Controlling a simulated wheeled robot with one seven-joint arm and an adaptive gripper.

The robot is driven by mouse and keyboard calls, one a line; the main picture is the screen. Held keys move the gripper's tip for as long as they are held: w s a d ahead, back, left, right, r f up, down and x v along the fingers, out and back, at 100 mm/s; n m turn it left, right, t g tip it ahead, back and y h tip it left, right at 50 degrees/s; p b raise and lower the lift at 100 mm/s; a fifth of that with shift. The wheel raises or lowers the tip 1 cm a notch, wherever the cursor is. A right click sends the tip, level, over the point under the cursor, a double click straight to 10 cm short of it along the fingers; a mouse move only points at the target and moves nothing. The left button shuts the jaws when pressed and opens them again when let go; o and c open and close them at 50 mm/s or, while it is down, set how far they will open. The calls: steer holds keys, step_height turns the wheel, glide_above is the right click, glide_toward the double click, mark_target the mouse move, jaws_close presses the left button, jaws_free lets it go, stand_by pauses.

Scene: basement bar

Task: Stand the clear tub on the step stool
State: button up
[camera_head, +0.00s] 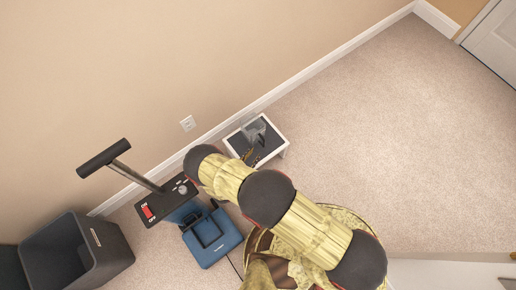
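The step stool (271,149), with a dark top and white frame, stands on the carpet against the wall near the picture's middle. A small see-through grey shape, which looks like the clear tub (256,129), shows over the far part of its top. I cannot tell whether it rests on the top or hangs just above it, or whether it is upright. My gripper (248,154) is small and mostly hidden by my arm, over the stool's near left part, close to the tub. Its fingers are too small to read.
A blue and black machine with a handle (212,237) stands left of the stool. A dark open bin (100,252) is at the lower left. A wall with an outlet (188,123) runs behind. Carpet (400,140) to the right is clear up to a white door (497,45).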

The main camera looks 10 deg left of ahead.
steer(key=shift+s+a+r, duration=0.2)
steer(key=shift+s, duration=0.35)
